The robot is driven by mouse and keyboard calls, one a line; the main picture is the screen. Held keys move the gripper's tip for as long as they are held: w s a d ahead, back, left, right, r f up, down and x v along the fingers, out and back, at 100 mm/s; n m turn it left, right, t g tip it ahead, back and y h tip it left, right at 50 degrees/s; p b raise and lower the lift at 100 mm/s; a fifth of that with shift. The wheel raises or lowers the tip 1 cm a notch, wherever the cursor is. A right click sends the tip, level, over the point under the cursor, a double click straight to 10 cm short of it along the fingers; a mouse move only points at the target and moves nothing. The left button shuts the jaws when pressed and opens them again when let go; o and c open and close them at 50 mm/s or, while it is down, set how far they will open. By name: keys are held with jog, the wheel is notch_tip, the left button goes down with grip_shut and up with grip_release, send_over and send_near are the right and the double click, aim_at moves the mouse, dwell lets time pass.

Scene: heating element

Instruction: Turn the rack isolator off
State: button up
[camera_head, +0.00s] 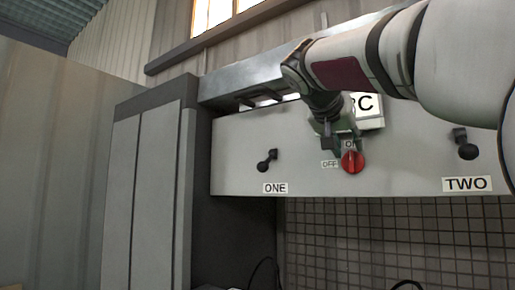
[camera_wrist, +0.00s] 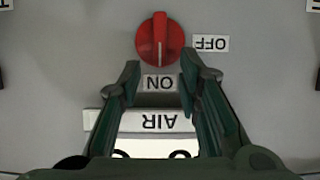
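The only knob with ON and OFF labels is a red rotary knob (camera_head: 352,161) on the grey panel; I take it as the rack isolator. In the wrist view, which is upside down, the knob (camera_wrist: 160,39) has its ridge and pale line upright, toward the ON label (camera_wrist: 160,84). The OFF label (camera_wrist: 211,43) is beside it. My gripper (camera_wrist: 160,66) is open and empty, fingertips on either side of the ON label and just short of the knob. In the head view my gripper (camera_head: 338,143) is just above the knob; contact cannot be told.
Black levers stand above the labels ONE (camera_head: 275,188) and TWO (camera_head: 467,184). A sign ending in C (camera_head: 366,103) is partly behind my arm. A grey cabinet (camera_head: 150,195) stands left. A tiled wall (camera_head: 365,240) is below the panel.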

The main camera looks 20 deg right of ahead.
jog(key=shift+x, duration=0.8)
jog(key=shift+c, duration=0.3)
grip_shut()
